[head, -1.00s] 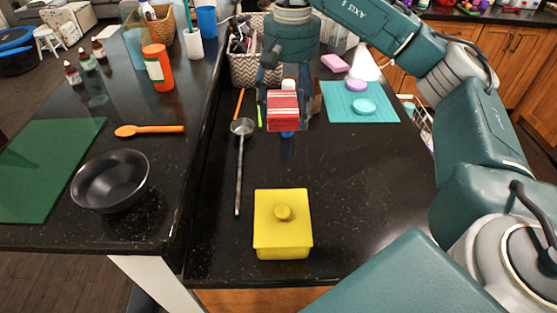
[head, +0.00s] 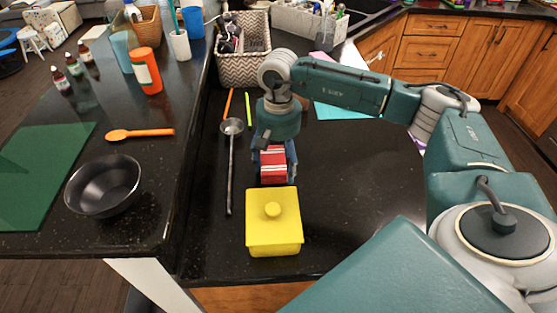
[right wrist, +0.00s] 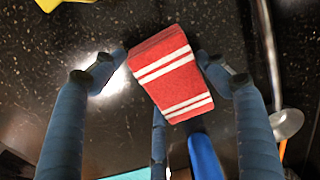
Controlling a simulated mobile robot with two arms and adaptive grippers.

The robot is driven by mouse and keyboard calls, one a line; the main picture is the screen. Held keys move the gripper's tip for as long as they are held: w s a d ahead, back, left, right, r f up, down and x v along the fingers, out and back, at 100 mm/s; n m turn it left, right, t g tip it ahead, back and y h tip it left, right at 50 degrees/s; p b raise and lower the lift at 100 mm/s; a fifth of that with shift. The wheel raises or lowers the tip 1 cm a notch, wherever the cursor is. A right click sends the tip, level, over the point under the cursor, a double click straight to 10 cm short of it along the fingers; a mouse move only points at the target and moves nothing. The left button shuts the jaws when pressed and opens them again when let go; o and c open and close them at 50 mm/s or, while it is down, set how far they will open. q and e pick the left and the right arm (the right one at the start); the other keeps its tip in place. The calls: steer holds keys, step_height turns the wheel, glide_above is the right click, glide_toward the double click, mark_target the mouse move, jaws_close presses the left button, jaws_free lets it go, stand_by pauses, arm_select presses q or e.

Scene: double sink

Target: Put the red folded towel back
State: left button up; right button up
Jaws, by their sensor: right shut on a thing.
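The red folded towel (head: 273,165) has white stripes. My right gripper (head: 275,172) is shut on it in the head view, its fingers on either side. The right wrist view shows the towel (right wrist: 174,74) between the fingertips of the gripper (right wrist: 163,68), over the dark counter. In the head view the towel is just behind a yellow lidded box (head: 273,232). How high it is above the counter is hard to tell. My left gripper is not in view.
A metal ladle (head: 230,170) lies to the left of the towel. A teal mat (head: 340,111) lies behind, partly hidden by my arm. A grey-white woven basket (head: 243,65) stands at the back. The dark counter (head: 350,190) to the right is clear.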

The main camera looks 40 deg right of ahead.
steer(key=shift+f, duration=0.15)
steer(key=o, duration=1)
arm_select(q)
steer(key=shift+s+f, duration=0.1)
